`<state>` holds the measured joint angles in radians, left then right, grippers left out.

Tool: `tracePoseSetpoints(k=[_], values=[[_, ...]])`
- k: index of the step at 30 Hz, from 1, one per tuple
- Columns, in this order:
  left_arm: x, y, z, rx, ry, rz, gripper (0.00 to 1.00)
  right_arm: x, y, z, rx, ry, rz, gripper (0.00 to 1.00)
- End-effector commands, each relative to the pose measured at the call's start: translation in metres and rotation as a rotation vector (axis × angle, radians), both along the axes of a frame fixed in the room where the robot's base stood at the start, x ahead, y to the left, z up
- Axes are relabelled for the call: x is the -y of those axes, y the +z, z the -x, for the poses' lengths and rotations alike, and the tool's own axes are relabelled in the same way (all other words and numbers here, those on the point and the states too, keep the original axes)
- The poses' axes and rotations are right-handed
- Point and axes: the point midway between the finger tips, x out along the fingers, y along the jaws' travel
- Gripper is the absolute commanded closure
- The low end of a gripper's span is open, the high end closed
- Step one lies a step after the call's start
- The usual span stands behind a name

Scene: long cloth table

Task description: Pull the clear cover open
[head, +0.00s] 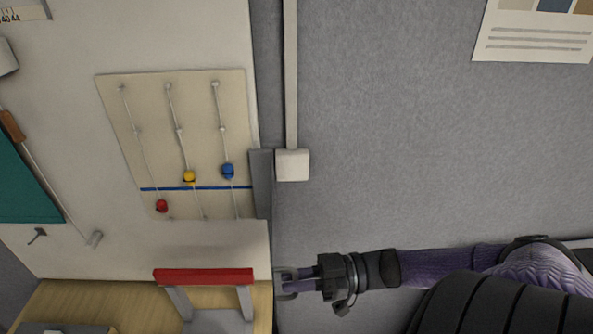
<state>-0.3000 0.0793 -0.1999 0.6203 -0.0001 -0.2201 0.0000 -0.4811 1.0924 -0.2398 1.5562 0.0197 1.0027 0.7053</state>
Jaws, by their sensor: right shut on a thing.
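I cannot make out the clear cover as a distinct sheet in the head view. My right gripper (287,283) is at the lower right edge of the white board (200,246), its arm coming in from the right. Its jaws are shut on a small grey handle-like part at that edge, largely hidden by the fingers. I cannot tell whether this part belongs to the cover. My left gripper is out of view.
A beige panel (150,100) carries cords with red (162,206), yellow (189,176) and blue (228,171) beads. A red bar on grey legs (203,276) stands left of my right gripper. A white box (292,165) is above it on the grey wall.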

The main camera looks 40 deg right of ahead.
Motion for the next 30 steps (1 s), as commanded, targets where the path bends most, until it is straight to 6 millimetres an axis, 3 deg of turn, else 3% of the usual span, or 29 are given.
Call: tracePoseSetpoints(k=[5, 6, 9, 10, 19, 30], values=[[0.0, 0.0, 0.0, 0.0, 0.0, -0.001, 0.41, 0.0, -0.001, 0.0, -0.001, -0.001, 0.002, 1.0], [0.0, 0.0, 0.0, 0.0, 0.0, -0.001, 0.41, 0.0, 0.0, 0.0, -0.001, -0.001, 0.002, 0.78], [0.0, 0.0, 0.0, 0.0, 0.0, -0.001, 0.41, 0.0, 0.0, 0.0, -0.001, -0.001, 0.002, 0.56], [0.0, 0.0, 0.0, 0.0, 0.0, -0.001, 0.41, 0.0, 0.0, 0.0, -0.001, -0.001, 0.001, 0.54], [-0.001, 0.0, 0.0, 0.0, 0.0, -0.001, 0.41, 0.004, -0.001, 0.003, -0.002, 0.0, 0.002, 0.54], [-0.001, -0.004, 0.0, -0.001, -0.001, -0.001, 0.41, 0.07, -0.002, 0.053, -0.002, -0.002, 0.003, 0.54]])
